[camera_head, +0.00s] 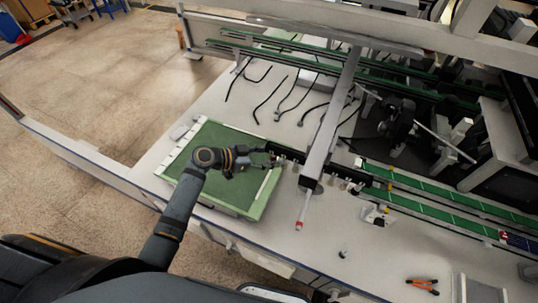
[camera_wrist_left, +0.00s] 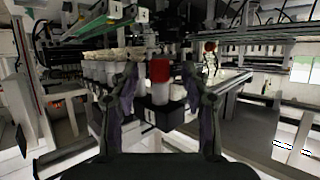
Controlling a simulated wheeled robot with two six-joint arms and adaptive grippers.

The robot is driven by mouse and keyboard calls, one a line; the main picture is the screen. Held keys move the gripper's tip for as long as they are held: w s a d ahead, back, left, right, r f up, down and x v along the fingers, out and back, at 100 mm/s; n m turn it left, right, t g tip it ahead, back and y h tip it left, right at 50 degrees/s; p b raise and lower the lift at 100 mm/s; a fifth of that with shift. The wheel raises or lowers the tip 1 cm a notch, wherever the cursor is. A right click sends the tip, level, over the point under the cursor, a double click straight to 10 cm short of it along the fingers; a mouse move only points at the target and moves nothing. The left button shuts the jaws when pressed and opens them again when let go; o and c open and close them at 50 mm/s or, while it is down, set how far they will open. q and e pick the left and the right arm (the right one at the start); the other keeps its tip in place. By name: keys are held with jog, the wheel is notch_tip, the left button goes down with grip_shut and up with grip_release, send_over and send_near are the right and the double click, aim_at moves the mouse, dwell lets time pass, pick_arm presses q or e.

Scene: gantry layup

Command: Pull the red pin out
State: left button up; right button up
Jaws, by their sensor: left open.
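A red cylindrical piece (camera_wrist_left: 159,71), which looks like the red pin, sits above a white cylinder (camera_wrist_left: 160,93) in a dark block marked with a number in the left wrist view. My left gripper (camera_wrist_left: 159,76) is open, with one finger on each side of the red piece in that view. I cannot tell whether either finger touches it. In the head view my left gripper (camera_head: 272,156) is over the right edge of the green board, beside a dark row of fittings (camera_head: 312,170). The red piece is not clear there. My right gripper is not seen.
A green board (camera_head: 215,150) lies on the white table (camera_head: 350,240). A grey gantry beam (camera_head: 330,120) crosses just right of the gripper, with a red-tipped part (camera_head: 299,225) at its near end. Orange-handled pliers (camera_head: 422,285) lie front right. Dark cables (camera_head: 268,100) lie behind.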

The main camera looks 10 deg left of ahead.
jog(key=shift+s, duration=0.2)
pick_arm(q)
grip_shut()
jog(key=c, duration=0.8)
grip_release()
jog(key=shift+c, duration=0.2)
grip_shut()
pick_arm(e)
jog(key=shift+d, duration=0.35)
pick_arm(q)
jog(key=shift+s+f, duration=0.1)
jog(key=shift+f, duration=0.05)
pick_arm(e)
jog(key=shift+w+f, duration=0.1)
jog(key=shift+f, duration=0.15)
